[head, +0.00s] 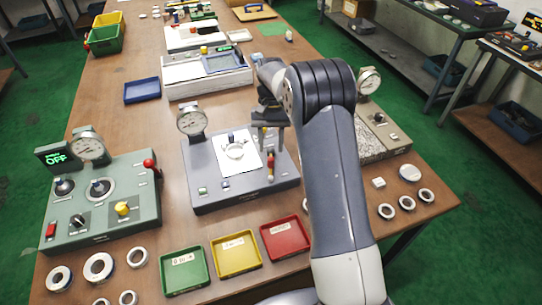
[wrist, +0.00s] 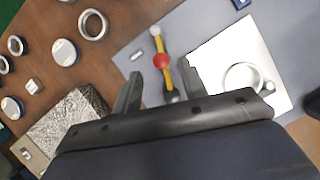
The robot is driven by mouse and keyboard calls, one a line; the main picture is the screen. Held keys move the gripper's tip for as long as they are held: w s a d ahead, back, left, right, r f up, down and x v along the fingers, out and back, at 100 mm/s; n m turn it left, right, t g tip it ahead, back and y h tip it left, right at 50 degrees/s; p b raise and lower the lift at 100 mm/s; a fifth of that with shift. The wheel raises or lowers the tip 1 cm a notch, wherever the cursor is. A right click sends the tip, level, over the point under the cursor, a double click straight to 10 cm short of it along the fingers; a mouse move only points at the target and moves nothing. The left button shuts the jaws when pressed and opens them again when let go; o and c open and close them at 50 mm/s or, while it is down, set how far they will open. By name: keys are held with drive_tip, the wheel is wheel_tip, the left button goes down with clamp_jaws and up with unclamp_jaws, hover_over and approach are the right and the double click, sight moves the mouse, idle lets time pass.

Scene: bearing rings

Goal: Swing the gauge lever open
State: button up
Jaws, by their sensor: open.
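The grey gauge station (head: 215,195) stands mid-table, with a round dial (head: 191,121) at its back left. Its lever (head: 270,163), with a red part, is at the right side of its top. In the wrist view the lever shows a yellow stem with a red ball (wrist: 161,61). My gripper (head: 269,133) is open above the lever, fingers pointing down. In the wrist view the gripper (wrist: 159,68) has one finger on each side of the lever, and gaps show on both sides. A bright metal ring (head: 235,151) lies on the station's white plate (head: 240,165).
A green control box (head: 105,205) with another red-knobbed lever (head: 150,164) stands at left. Green (head: 184,270), yellow (head: 237,253) and red (head: 285,238) trays lie in front. A granite block with a dial (head: 369,81) is at right, partly behind my arm. Loose rings lie near both front corners.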

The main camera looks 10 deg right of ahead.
drive_tip(key=v, duration=0.5)
drive_tip(key=shift+w+r, duration=0.1)
drive_tip(key=shift+r, duration=0.2)
drive_tip(key=shift+o, duration=0.2)
idle(0.8)
